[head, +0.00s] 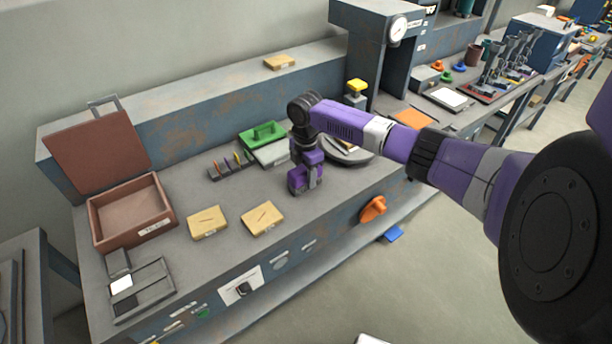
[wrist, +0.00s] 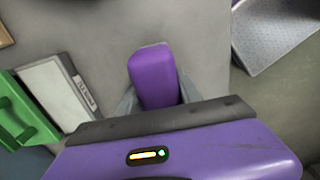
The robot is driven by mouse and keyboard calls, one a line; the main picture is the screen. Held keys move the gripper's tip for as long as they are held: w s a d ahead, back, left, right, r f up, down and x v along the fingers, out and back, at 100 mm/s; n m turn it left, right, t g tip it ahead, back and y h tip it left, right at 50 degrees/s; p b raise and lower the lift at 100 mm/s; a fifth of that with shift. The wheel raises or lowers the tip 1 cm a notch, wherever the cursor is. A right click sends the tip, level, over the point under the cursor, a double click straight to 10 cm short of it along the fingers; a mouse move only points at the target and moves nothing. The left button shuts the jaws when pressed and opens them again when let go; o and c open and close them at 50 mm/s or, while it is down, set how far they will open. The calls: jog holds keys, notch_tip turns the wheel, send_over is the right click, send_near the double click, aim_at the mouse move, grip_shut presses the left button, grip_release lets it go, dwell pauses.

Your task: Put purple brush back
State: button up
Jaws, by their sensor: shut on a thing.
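My gripper (wrist: 156,100) is shut on the purple brush (wrist: 152,76), whose purple block shows between the two grey fingers in the wrist view. Only its top face and part of its sides show there. In the head view my gripper (head: 302,184) hangs over the grey bench, right of its middle and near the front edge. There the brush cannot be told apart from my purple hand. A small grey rack (head: 216,174) with several thin coloured pieces stands to the left of my gripper.
Two wooden blocks (head: 208,222) and an open brown box (head: 132,210) lie to the left. An orange knob (head: 373,208) juts from the bench front.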

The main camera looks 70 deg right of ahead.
jog(key=o, duration=1.2)
jog(key=shift+f, duration=0.1)
